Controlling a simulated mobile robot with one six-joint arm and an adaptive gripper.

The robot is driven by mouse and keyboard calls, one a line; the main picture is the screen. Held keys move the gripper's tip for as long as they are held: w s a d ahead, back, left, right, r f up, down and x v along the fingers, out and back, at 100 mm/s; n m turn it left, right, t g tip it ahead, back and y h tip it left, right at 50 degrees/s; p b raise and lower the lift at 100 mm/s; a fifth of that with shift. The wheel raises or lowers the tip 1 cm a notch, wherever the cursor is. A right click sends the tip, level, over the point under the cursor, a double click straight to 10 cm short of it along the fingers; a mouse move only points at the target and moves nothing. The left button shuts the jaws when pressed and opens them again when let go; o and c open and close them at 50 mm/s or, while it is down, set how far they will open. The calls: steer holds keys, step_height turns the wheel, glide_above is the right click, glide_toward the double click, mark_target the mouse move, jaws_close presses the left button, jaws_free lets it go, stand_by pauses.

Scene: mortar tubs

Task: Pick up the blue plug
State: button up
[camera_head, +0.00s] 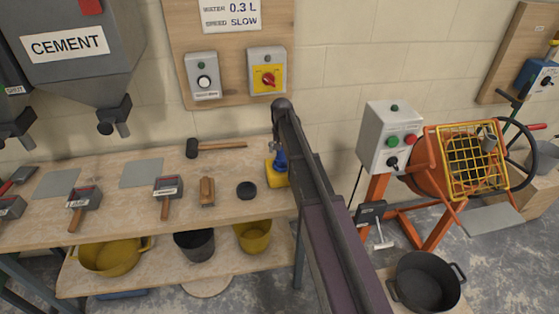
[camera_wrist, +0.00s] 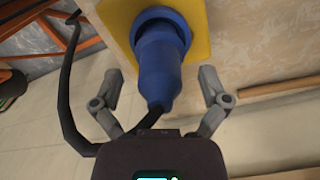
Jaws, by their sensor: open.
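The blue plug (camera_wrist: 158,65) fills the upper middle of the wrist view, with a black cable at its near end. Its far end meets a yellow block (camera_wrist: 203,45); whether it is seated in it I cannot tell. In the head view the blue plug (camera_head: 281,159) shows at the yellow block (camera_head: 275,178), near the right end of the bench. My gripper (camera_wrist: 160,76) is open, one finger on each side of the plug, with visible gaps to both. In the head view my arm hides most of the gripper.
The wooden bench (camera_head: 120,225) also bears a dark mallet (camera_head: 193,148), several small tools, a wooden-backed brush (camera_head: 207,190) and a dark round puck (camera_head: 246,190). An orange mixer (camera_head: 430,170) stands at right. The black cable (camera_wrist: 66,90) loops left of my gripper.

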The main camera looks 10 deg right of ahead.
stand_by(0.4)
jaws_close()
steer(key=shift+r, duration=0.15)
step_height(320, 180, up, 3)
steer(key=p, duration=0.3)
steer(key=s+r+p, duration=0.1)
steer(key=s+p, duration=0.1)
steer(key=s, duration=1.4)
steer(key=shift+r, duration=0.35)
steer(key=shift+a, duration=0.1)
